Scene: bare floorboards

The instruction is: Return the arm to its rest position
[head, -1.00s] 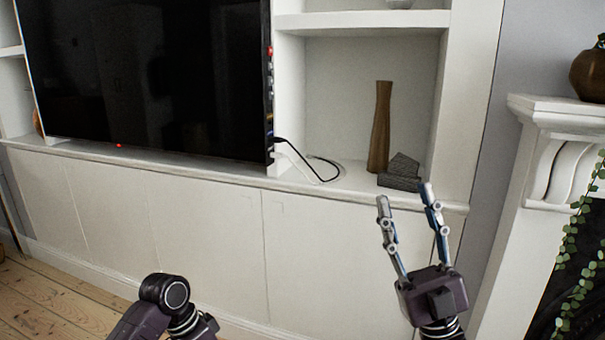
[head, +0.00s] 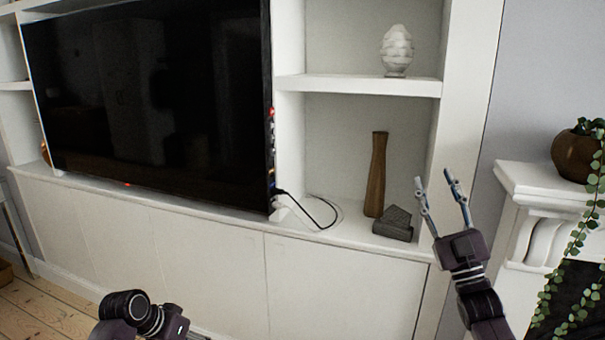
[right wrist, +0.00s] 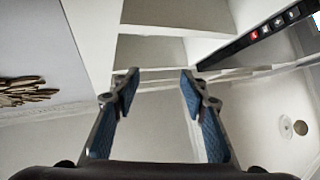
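My right gripper (head: 434,186) is raised at the right of the head view, in front of the white cabinet's right side. Its two fingers are spread apart with nothing between them. It also shows open and empty in the right wrist view (right wrist: 160,85), with blue pads on the inner finger faces. My left arm shows at the bottom left of the head view as a dark joint, and its gripper is out of the picture.
A white built-in cabinet (head: 190,255) carries a black television (head: 150,95). A brown vase (head: 376,175) and a dark block (head: 393,223) stand in its niche, a white ornament (head: 397,50) above. At right, a mantel (head: 540,182) bears a potted trailing plant (head: 575,155).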

